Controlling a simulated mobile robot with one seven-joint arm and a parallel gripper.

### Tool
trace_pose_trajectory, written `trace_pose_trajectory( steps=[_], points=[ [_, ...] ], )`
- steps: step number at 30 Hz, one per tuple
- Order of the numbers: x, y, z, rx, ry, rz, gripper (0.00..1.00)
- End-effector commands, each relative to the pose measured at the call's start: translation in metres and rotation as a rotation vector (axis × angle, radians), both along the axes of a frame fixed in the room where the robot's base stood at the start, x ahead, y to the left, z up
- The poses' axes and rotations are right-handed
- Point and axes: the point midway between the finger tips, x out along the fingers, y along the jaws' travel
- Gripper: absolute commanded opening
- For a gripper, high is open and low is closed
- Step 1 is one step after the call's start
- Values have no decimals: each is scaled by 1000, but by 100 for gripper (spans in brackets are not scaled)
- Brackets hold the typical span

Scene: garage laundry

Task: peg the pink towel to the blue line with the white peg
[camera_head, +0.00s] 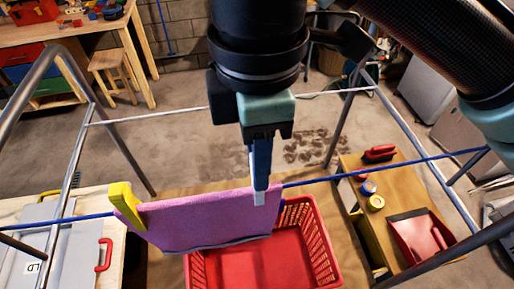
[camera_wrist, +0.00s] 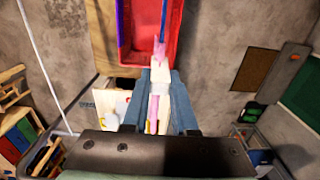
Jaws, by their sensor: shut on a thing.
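The pink towel (camera_head: 200,218) hangs over the blue line (camera_head: 335,179), above a red basket. A yellow peg (camera_head: 124,203) sits on its left end. My gripper (camera_head: 261,183) is over the towel's right end, pointing down and shut on the white peg (camera_wrist: 160,89). In the head view, only the white peg's tip (camera_head: 259,198) shows, against the towel's top edge by the line. In the wrist view, the peg is between my fingers (camera_wrist: 160,80), with a narrow strip of towel (camera_wrist: 160,58) in line with it. Whether the peg's jaws grip the towel and line is hidden.
The red basket (camera_head: 320,240) stands below the towel. A white line (camera_head: 160,114) runs behind, between metal frame posts (camera_head: 348,115). A wooden table (camera_head: 400,195) with tape rolls, a brush and a red dustpan (camera_head: 420,237) is at right. A workbench and stool (camera_head: 113,72) stand back left.

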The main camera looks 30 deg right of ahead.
Motion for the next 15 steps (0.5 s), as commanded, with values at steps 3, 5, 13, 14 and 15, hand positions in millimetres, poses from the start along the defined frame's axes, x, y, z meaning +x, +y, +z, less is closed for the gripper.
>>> trace_pose_trajectory(
  steps=[3,5,13,14,15],
  points=[
    [0,0,-7,0,1,0,0],
    [0,0,-11,0,1,0,0],
    [0,0,-23,0,1,-1,0],
    [0,0,-24,0,1,-1,0],
    [0,0,-25,0,0,-1,0]
  ],
)
